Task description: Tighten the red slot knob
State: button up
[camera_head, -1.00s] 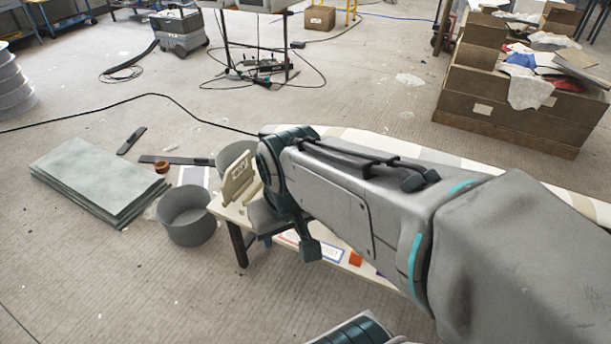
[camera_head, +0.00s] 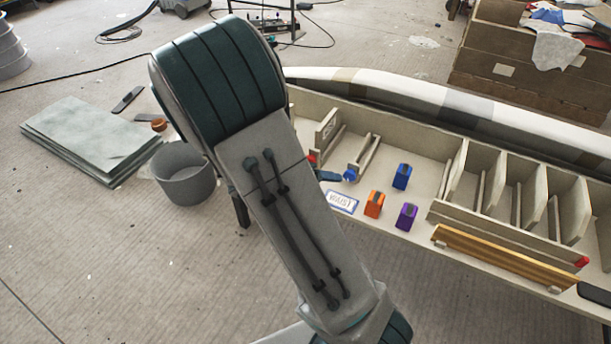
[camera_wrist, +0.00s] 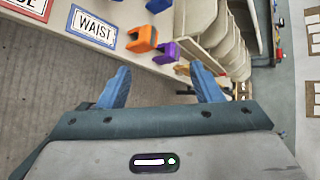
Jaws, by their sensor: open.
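A small red knob-like piece (camera_head: 582,261) shows in the head view at the right end of the slotted rack (camera_head: 470,212), by the wooden rail. Another small red piece (camera_head: 312,158) shows at the left fixture, partly hidden by my arm. I cannot tell which is the slot knob. My gripper (camera_wrist: 160,68) is open and empty in the wrist view, its two blue fingers wide apart. It is over the table's front side, near the WAIST sign (camera_wrist: 92,27) and the orange block (camera_wrist: 143,40). In the head view my arm mostly hides the gripper.
The purple block (camera_head: 406,216) and blue block (camera_head: 401,177) stand on the table left of the rack. A wooden rail (camera_head: 505,257) runs along the rack's front. A dark flat object (camera_head: 597,295) lies at the right. A grey bucket (camera_head: 182,178) stands on the floor.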

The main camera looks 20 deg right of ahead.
jog(key=w+a+f+n+t+h+b, duration=0.1)
jog(key=w+a+f+n+t+b, duration=0.1)
jog(key=w+f+n+t+b, duration=0.8)
jog(key=w+a+f+n+t+h, duration=0.1)
jog(key=w+a+f+n, duration=0.3)
jog(key=n, duration=1.2)
jog(key=b+x, duration=0.1)
jog(key=x, duration=0.3)
jog(key=s+d+b+x, duration=0.1)
jog(key=b+x, duration=0.1)
jog(key=x, duration=0.2)
jog(key=f+b+x, duration=0.1)
jog(key=x, duration=0.3)
jog(key=shift+s+d, duration=0.25)
jog(key=shift+b+x, duration=0.4)
jog(key=shift+x, duration=0.35)
jog(key=shift+r, duration=0.2)
jog(key=shift+r, duration=0.1)
jog(key=c, duration=1)
